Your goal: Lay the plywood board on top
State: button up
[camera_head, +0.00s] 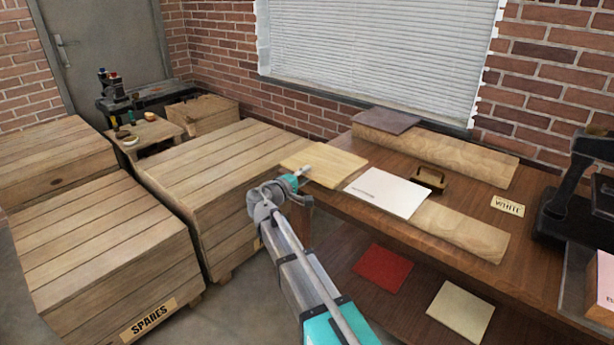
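The plywood board (330,162) is a pale, thin wooden sheet at the left end of the brown table (447,205). It reaches left past the table's end, over the gap toward the big wooden crate. My gripper (303,171) is at the board's near left edge, with a pale fingertip showing over its top face. It appears shut on the board; the other finger is hidden. A white sheet or board (388,193) with small print lies on the table just right of the plywood, at the front edge.
A brass-coloured handled block (430,178) and black press (572,195) are right. Red (382,268) and cream (461,311) sheets lie below. Crates (215,165) fill the left.

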grip_shut()
dwell(0.3)
jog(key=shift+r, duration=0.1)
notch_tip(320, 180, up, 3)
jog(key=p, duration=0.3)
dwell(0.3)
dwell(0.3)
jog(key=s+a+r+p, duration=0.2)
jog(key=s+a+p, duration=0.1)
jog(key=s+a, duration=0.1)
jog(key=shift+s+a+r, duration=0.2)
jog(key=shift+s+r, duration=0.2)
jog(key=shift+s, duration=0.35)
dwell(0.6)
